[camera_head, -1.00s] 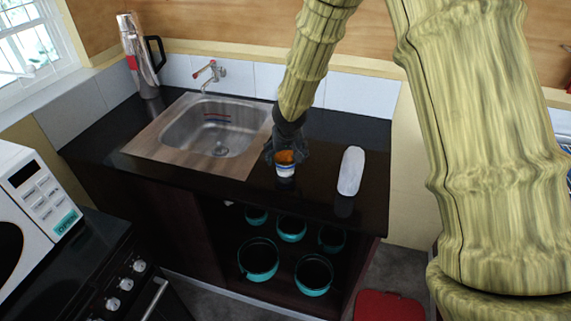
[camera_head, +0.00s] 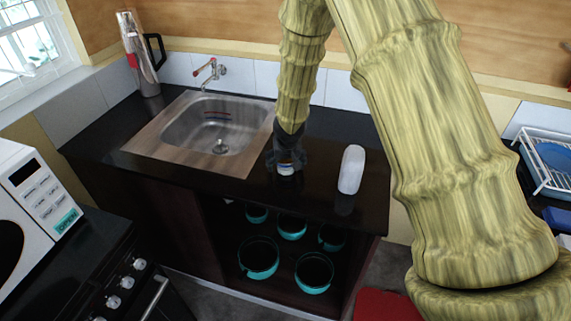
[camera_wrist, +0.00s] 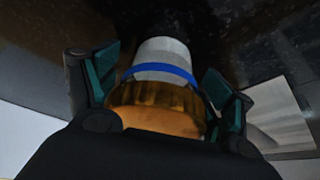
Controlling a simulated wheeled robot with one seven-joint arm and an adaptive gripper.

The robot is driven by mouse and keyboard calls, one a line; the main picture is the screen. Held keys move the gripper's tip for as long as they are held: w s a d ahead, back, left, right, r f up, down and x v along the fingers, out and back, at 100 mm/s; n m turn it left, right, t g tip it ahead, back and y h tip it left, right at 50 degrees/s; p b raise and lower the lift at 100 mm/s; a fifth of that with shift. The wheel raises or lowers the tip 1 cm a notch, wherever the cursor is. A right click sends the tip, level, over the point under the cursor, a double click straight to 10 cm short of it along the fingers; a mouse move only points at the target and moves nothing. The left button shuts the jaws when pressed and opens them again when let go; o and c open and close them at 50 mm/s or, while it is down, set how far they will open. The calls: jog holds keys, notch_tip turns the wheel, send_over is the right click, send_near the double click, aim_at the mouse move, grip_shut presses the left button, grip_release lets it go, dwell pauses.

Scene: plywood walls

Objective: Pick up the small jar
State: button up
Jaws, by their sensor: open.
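The small jar has an orange-brown top and a white body with a blue band. In the wrist view the jar (camera_wrist: 162,75) lies between the two fingers of my gripper (camera_wrist: 160,90), which are open with a finger on each side. In the head view my gripper (camera_head: 287,158) points down over the jar (camera_head: 286,170) on the black counter, right of the sink. It hides most of the jar, leaving only a white bit with blue showing. I cannot tell whether either finger touches the jar.
A white rounded object (camera_head: 351,170) stands on the counter (camera_head: 320,205) close to the right of my gripper. The sink (camera_head: 215,130) is to the left, with a tall metal flask (camera_head: 138,60) behind. Teal pots (camera_head: 258,258) sit on the shelf below.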

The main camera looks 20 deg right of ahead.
jog(key=c, duration=1)
jog(key=shift+r, duration=0.2)
